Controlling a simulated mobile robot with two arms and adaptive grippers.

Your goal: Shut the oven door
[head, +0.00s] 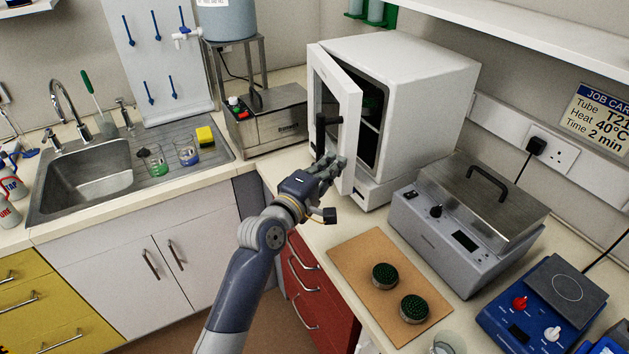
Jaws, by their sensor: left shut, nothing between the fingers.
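The white oven (425,95) stands on the counter at the back right corner. Its door (346,105) is hinged at the left and stands partly open, with a dark window and a dark handle. Through the gap I see a shelf and a dark green item inside. My left gripper (335,165) is shut and empty. It is at the lower part of the door, close to its outer face below the handle; I cannot tell whether it touches. My right gripper is not in view.
A lidded grey water bath (465,225) stands right of the oven. A brown board (362,268) with two round dark green-topped pieces lies in front. A blue hotplate (545,305) is at the lower right. A sink (85,180) and a steel unit (265,122) are to the left.

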